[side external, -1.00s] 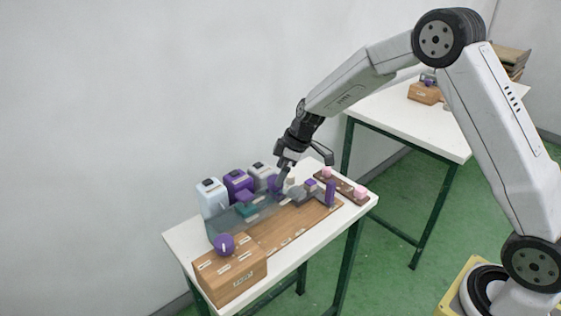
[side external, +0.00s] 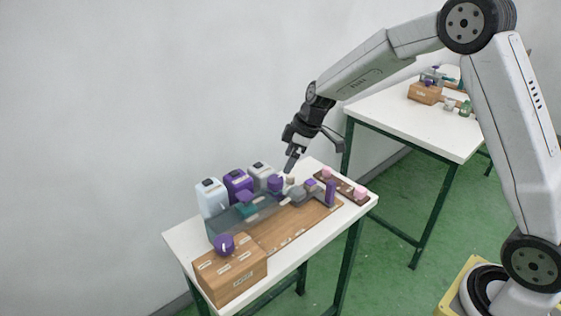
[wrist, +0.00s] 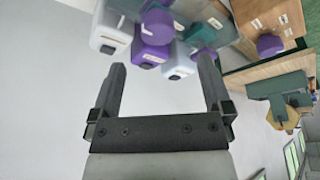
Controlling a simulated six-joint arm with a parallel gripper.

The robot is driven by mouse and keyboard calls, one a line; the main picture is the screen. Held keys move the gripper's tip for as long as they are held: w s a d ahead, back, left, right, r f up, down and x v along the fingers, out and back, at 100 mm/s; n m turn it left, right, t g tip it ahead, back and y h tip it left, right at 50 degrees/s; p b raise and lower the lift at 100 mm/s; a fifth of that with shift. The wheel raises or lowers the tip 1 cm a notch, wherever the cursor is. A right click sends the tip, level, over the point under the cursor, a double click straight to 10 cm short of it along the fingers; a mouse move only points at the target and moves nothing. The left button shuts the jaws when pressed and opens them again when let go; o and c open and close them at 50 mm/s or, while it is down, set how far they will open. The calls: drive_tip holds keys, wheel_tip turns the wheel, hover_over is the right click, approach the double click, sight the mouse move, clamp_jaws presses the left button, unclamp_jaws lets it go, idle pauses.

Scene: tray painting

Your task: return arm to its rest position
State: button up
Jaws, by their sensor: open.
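My gripper (side external: 310,155) is above the far side of the white work table (side external: 185,240), over the painting items and apart from them. In the wrist view my gripper (wrist: 160,88) has its two fingers spread, with nothing between them. Beyond the fingertips the wrist view shows the bottles, among them a purple bottle (wrist: 152,50) and a white bottle (wrist: 112,32). In the side view the purple bottle (side external: 237,186) and white bottle (side external: 210,198) stand at the table's back left.
A wooden box (side external: 230,275) with a purple round piece (side external: 223,244) on top stands at the front left. A brown strip with pink pieces (side external: 343,186) lies at the right. A second white table (side external: 420,125) stands behind. Air above the work table's left is clear.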

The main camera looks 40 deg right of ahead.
drive_tip(key=s+f+m+h, duration=0.1)
drive_tip(key=s+m+h, duration=0.2)
drive_tip(key=s+m, duration=0.6)
drive_tip(key=s, duration=1.4)
drive_tip(key=shift+s+a+f+g, duration=0.2)
drive_tip(key=shift+s+f+g, duration=0.05)
drive_tip(key=shift+f+g, duration=0.1)
